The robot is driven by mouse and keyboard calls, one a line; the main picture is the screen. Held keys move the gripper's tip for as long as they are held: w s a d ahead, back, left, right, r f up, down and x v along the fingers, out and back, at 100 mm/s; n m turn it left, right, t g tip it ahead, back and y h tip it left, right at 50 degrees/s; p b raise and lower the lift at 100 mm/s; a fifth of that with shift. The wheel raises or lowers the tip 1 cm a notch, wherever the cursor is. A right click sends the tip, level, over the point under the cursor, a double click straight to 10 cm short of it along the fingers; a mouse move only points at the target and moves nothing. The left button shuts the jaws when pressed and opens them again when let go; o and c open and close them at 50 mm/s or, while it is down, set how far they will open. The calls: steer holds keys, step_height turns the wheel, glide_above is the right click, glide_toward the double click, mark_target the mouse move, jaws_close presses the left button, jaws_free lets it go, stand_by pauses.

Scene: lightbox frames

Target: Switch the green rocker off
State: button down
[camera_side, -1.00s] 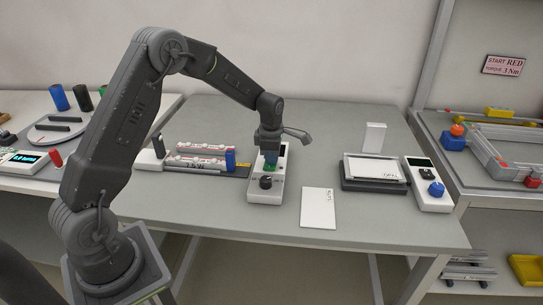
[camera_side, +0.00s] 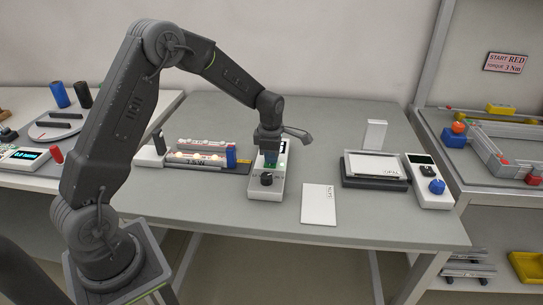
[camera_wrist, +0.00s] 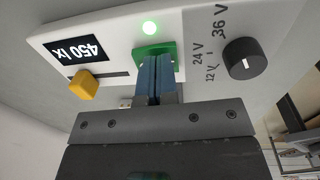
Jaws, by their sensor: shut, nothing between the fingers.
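The green rocker (camera_wrist: 143,49) sits on a white control box (camera_wrist: 119,32), mostly hidden behind my fingertips in the wrist view. My gripper (camera_wrist: 155,62) is shut with nothing between its blue-tipped fingers. The tips are at the rocker and look to be touching it. A green light (camera_wrist: 150,27) beside the rocker is lit, and the box's display (camera_wrist: 79,50) reads 450 lx. In the side view my gripper (camera_side: 270,160) points down over the box (camera_side: 256,189). Several lamps on the strip (camera_side: 203,157) left of it glow warm. The rocker's tilt is hidden.
The box also carries a black knob (camera_wrist: 244,58) marked 12 V, 24 V and 36 V, and a yellow slider (camera_wrist: 84,85). A white card (camera_side: 318,205) lies to the right. A grey tray (camera_side: 375,181) and a second box with a blue knob (camera_side: 436,187) stand farther right.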

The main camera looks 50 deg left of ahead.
step_height(320, 180, up, 14)
steer(key=s+d, duration=0.1)
steer(key=shift+s+d, duration=0.2)
steer(key=shift+a+f, duration=0.1)
steer(key=shift+w+a+t, duration=0.3)
steer(key=shift+w+a, duration=0.05)
steer(key=shift+a, duration=0.25)
steer(key=f, duration=0.4)
steer(key=w+a+f, duration=0.1)
steer(key=f, duration=0.8)
steer(key=shift+w+a+f, duration=0.2)
steer(key=shift+f, duration=0.15)
